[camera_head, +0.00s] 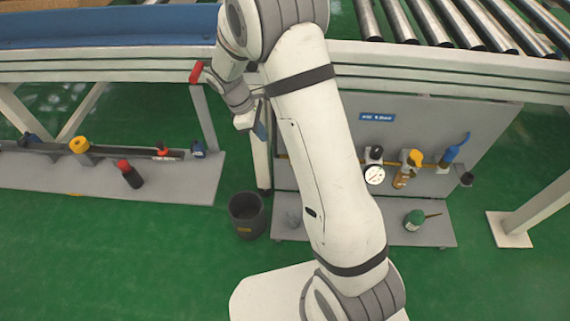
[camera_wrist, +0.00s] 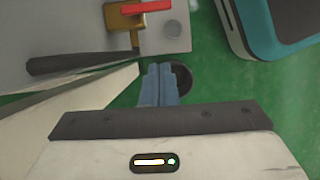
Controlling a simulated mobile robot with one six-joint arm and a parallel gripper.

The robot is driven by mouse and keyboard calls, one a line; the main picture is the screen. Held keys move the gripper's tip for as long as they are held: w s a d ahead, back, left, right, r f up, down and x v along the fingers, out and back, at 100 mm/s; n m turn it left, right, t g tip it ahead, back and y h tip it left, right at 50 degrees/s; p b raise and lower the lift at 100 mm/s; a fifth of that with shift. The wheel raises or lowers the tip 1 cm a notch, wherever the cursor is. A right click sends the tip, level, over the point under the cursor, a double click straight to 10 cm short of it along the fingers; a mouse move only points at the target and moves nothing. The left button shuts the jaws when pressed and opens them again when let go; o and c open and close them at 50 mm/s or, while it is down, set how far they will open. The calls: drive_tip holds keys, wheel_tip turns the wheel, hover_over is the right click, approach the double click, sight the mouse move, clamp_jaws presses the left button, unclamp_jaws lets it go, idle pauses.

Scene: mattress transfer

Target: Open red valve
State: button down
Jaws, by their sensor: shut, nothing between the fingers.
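A red handle (camera_head: 196,72) shows at the conveyor's front edge in the head view, left of my wrist. In the wrist view a red handle (camera_wrist: 150,6) sits on a brass-coloured body (camera_wrist: 125,18) on a grey plate, cut by the top edge. I cannot tell for sure that both views show the same handle. My gripper (camera_wrist: 158,84) has its blue fingers shut together and empty, apart from the red handle and below it in the wrist view. In the head view my gripper (camera_head: 260,131) is small and partly hidden by my arm.
A black bar (camera_wrist: 80,62) lies near the brass body. A dark bin (camera_head: 247,216) stands on the floor. A grey panel (camera_head: 400,122) at right carries a gauge (camera_head: 374,175), a yellow-handled valve (camera_head: 414,158) and a blue-handled one (camera_head: 455,148). The conveyor (camera_head: 430,65) runs across the back.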

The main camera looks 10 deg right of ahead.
drive_tip(key=s+d+f+b, duration=0.2)
drive_tip(key=d+f+b, duration=0.3)
drive_tip(key=f, duration=0.5)
drive_tip(key=shift+d+f+b, duration=0.3)
drive_tip(key=shift+d+b, duration=0.1)
drive_tip(key=shift+d, duration=0.65)
drive_tip(key=shift+s+n, duration=0.1)
drive_tip(key=shift+n, duration=0.3)
